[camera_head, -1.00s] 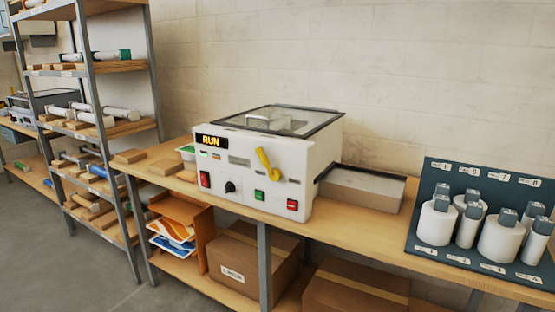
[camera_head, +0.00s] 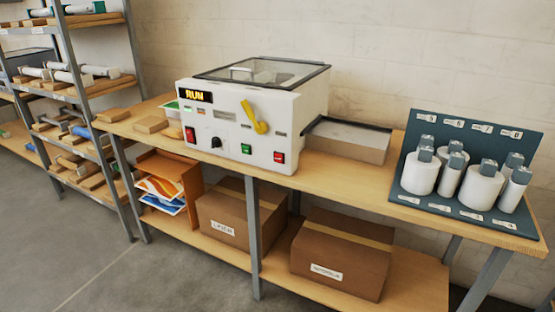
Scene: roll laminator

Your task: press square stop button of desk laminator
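The white desk laminator (camera_head: 250,122) stands on the wooden bench in the middle of the head view, its front panel facing me. Its display (camera_head: 195,96) reads RUN. A red square button (camera_head: 279,157) sits at the lower right of the panel, with a green button (camera_head: 246,148) to its left. A red switch (camera_head: 190,135) is at the lower left, beside a black knob (camera_head: 216,142). A yellow lever (camera_head: 253,117) is on the panel's upper right part. The button labels are too small to read. Neither of my grippers is in view.
A metal shelf unit stands left. Floor in front is clear.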

